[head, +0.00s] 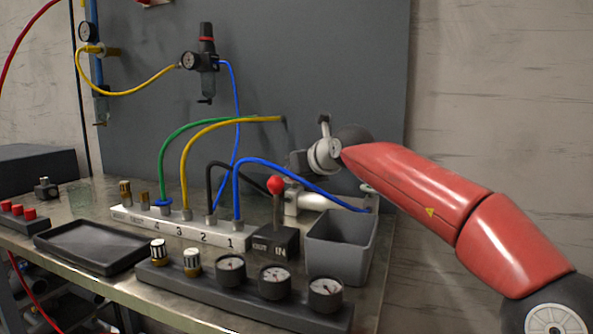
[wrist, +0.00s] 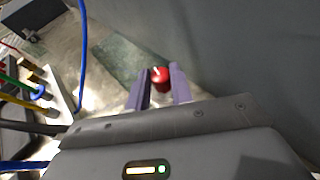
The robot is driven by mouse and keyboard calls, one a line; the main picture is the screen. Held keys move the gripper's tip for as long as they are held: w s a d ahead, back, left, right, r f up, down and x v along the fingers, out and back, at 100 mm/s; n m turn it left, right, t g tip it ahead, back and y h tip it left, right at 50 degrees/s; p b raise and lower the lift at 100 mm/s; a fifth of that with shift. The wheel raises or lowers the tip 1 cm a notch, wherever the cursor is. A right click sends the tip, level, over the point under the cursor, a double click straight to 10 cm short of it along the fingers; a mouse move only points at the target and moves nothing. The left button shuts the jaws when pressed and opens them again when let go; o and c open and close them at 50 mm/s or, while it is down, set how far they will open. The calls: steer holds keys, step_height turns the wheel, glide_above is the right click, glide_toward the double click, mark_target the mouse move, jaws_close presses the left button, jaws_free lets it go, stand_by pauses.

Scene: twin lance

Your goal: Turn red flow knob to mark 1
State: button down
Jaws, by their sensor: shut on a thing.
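The red flow knob (wrist: 161,79) shows in the wrist view between the two purple fingers of my gripper (wrist: 161,86). A short white line on it points up and slightly left there. In the head view the red knob (head: 275,184) stands above a black block (head: 274,243) lettered OUT and IN. My gripper is shut on the knob, coming from the right behind the block; its fingers are hard to make out in the head view. The scale and mark 1 cannot be read in either view.
A grey open bin (head: 342,250) stands right of the block. A white manifold (head: 180,232) with coloured hoses is to its left. A dark rail (head: 245,295) with gauges lies in front, and a black tray (head: 95,245) farther left.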

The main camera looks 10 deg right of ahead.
steer(key=shift+w+d+n+g+y+p, duration=0.1)
steer(key=shift+d+n+g+y+p, duration=0.1)
steer(key=shift+n+g+y, duration=0.65)
steer(key=shift+w+d+n+g+y+p, duration=0.15)
steer(key=shift+n+g+y, duration=0.2)
steer(key=shift+n+y, duration=0.95)
steer(key=shift+s+f, duration=0.1)
steer(key=c, duration=1.2)
jaws_free()
steer(key=shift+c, duration=0.2)
steer(key=v, duration=0.7)
steer(key=shift+s+d, duration=0.25)
steer(key=shift+d, duration=0.05)
